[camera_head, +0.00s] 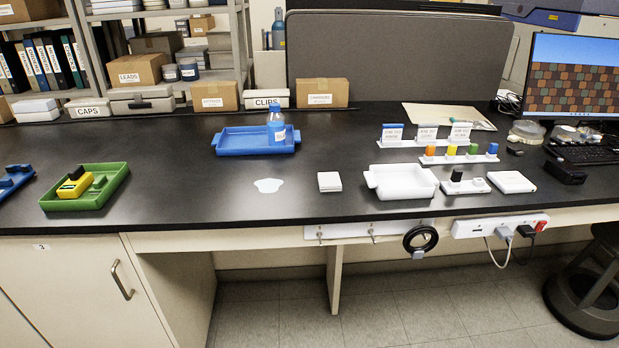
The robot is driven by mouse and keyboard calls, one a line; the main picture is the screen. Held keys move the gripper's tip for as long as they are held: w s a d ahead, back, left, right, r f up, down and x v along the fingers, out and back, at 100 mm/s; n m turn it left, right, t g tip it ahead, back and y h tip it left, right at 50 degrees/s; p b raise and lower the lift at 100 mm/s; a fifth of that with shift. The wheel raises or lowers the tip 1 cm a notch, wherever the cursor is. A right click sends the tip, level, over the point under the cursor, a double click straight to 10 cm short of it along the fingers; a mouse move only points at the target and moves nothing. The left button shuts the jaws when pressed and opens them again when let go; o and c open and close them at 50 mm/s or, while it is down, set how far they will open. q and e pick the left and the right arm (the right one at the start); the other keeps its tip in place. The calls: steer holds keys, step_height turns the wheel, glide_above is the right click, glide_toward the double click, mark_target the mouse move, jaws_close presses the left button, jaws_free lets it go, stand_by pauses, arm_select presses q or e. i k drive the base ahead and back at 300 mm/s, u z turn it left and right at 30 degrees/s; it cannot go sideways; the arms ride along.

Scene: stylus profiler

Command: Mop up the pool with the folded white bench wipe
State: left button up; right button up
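A small pale pool (268,185) with an irregular outline lies on the black bench top, left of the middle. The folded white bench wipe (329,181) lies flat on the bench to the right of the pool, apart from it. Neither of my grippers shows in the head view.
A blue tray (240,142) with a bottle (276,124) at its right end stands behind the pool. A white tray (402,192) stands right of the wipe. A green tray (112,190) holding yellow and green items is at the left. Bench around the pool is clear.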

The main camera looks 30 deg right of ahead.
mark_target(328, 182)
steer(key=u, duration=0.1)
steer(key=i, duration=0.9)
steer(key=z, duration=0.15)
